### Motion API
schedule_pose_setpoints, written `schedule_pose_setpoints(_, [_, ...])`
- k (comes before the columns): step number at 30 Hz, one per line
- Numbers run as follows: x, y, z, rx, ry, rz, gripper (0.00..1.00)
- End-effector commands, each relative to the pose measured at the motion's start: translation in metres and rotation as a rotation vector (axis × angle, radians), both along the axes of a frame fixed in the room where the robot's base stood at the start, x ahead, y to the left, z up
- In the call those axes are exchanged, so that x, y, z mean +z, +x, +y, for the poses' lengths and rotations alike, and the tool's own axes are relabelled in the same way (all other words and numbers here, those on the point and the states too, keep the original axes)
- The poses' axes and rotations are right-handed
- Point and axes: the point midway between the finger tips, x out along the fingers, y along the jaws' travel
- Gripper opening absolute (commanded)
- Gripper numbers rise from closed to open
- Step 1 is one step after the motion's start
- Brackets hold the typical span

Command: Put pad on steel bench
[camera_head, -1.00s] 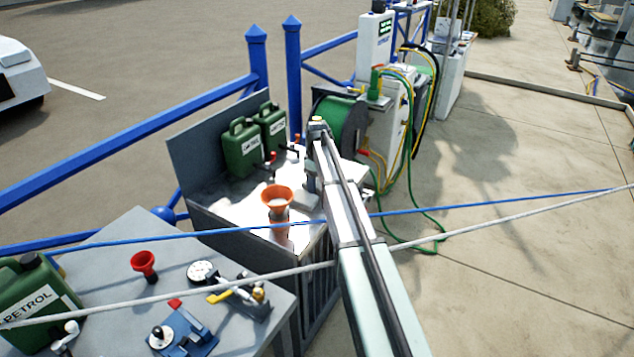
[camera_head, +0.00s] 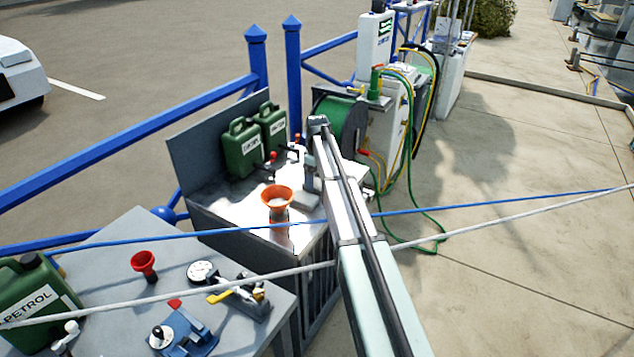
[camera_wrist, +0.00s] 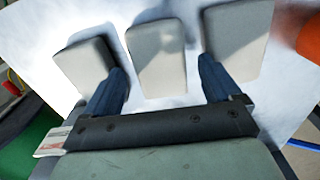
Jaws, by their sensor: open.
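Three pale, rounded pads lie in a row on a bright surface in the wrist view: a left pad (camera_wrist: 82,62), a middle pad (camera_wrist: 157,55) and a right pad (camera_wrist: 240,35). My gripper (camera_wrist: 163,68) is open, its two dark blue fingers on either side of the middle pad's near end. It holds nothing; whether a finger touches a pad is unclear. In the head view, a shiny metal-topped bench (camera_head: 226,205), seemingly the steel bench, stands under my arm's end. A pale block (camera_head: 303,201) shows on it. My arm largely hides the gripper there.
An orange funnel (camera_head: 277,197) stands close left of my arm. Green cans (camera_head: 241,149) are behind it, by the backboard. A hose reel (camera_head: 338,125) stands beyond. Blue and white ropes cross in front. The nearer bench (camera_head: 120,240) holds a red funnel and tools.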

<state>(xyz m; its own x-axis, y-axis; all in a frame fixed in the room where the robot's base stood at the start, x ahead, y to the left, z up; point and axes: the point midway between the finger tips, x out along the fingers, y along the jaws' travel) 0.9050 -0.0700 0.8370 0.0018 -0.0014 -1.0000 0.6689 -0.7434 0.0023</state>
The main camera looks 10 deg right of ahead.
Motion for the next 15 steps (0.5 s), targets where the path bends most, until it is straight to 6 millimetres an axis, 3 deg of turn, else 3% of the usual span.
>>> schedule_pose_setpoints(9, [0.060,0.001,0.000,0.000,0.000,-0.001,0.91])
schedule_pose_setpoints(15, [0.087,0.001,0.000,0.000,0.000,-0.001,0.91])
